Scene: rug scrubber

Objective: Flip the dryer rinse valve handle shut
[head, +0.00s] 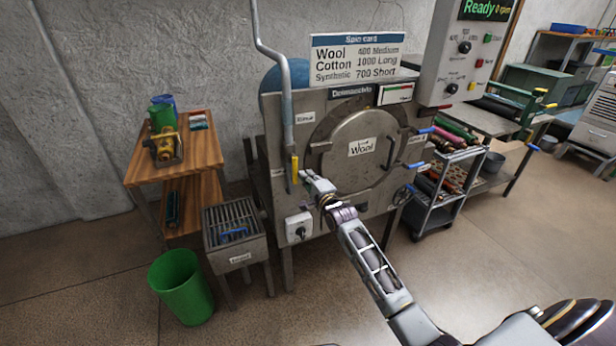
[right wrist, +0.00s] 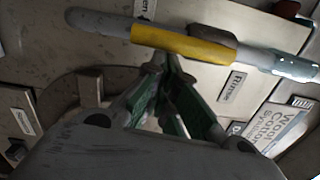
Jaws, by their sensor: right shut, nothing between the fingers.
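The rinse valve handle (head: 295,169) is a yellow lever on the grey pipe (head: 287,110) at the dryer's left front. It stands upright, in line with the pipe. In the right wrist view the yellow handle (right wrist: 185,45) lies along the pipe, near a "Rinse" label (right wrist: 231,86). My right gripper (head: 306,176) is just right of the handle's lower part. Its fingertips (right wrist: 161,60) are together, empty, and close against the handle's edge; whether they touch it I cannot tell. My left gripper is not in view.
A switch box (head: 299,227) sits below my right gripper. Blue-handled levers (head: 416,165) stick out on the dryer's right. A grated stand (head: 236,222), a green bin (head: 182,287) and a wooden shelf (head: 200,155) stand left. A roll cart (head: 437,205) stands right. The front floor is clear.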

